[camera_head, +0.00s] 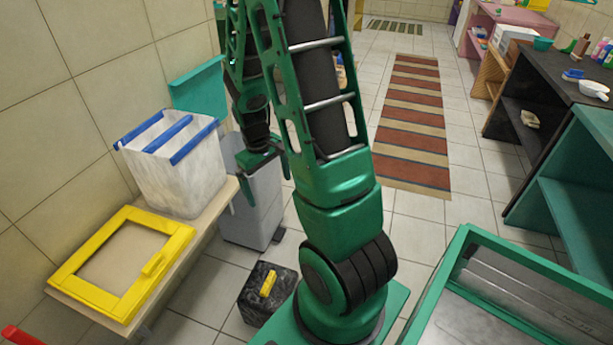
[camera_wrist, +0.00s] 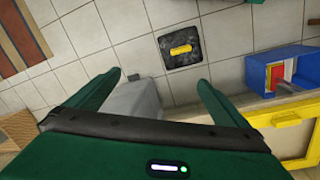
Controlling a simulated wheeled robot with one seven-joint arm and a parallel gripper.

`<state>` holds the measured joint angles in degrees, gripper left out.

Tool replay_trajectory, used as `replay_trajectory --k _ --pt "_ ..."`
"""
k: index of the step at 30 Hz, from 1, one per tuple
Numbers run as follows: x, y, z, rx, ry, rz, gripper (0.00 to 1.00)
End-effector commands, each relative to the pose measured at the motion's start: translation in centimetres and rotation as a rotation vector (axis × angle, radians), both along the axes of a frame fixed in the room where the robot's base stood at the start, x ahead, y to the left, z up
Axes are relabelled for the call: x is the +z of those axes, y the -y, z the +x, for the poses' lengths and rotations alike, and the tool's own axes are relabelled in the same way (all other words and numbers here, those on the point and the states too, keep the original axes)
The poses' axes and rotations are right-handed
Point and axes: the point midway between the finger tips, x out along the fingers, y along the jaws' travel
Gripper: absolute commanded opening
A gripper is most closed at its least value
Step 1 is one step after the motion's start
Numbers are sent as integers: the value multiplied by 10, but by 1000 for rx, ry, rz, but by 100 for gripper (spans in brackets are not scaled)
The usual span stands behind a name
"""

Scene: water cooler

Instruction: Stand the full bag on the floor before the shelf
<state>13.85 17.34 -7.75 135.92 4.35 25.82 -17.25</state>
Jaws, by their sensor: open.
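A black, mottled, block-shaped bag (camera_head: 267,293) with a yellow handle on top stands upright on the tiled floor, in front of the low wooden shelf (camera_head: 202,238). The wrist view shows the bag (camera_wrist: 181,50) from above, beyond my fingertips and apart from them. My gripper (camera_head: 264,180) is open and empty, pointing down over the grey bin beside the shelf. In the wrist view its two fingers (camera_wrist: 157,82) are spread wide, with nothing between them but the view of the bin (camera_wrist: 132,106) and floor.
A whitish blue-edged container (camera_head: 180,170) and a yellow frame (camera_head: 122,262) sit on the shelf. A blue box (camera_wrist: 285,68) shows by the shelf. A striped rug (camera_head: 417,115) and clear floor lie beyond my arm; dark counters stand right.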

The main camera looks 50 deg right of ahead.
Motion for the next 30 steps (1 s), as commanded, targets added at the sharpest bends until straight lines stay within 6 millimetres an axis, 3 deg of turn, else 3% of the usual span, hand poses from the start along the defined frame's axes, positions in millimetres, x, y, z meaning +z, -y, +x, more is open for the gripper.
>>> replay_trajectory --k 1,6,15,24,30 --pt "19 -1 -8 -26 11 -2 100" --pt "71 -8 -43 -124 21 5 100" --pt "141 -29 -117 -295 42 40 100" --pt "175 -54 -183 -424 54 92 100" --pt "180 -60 -198 -453 53 105 100"
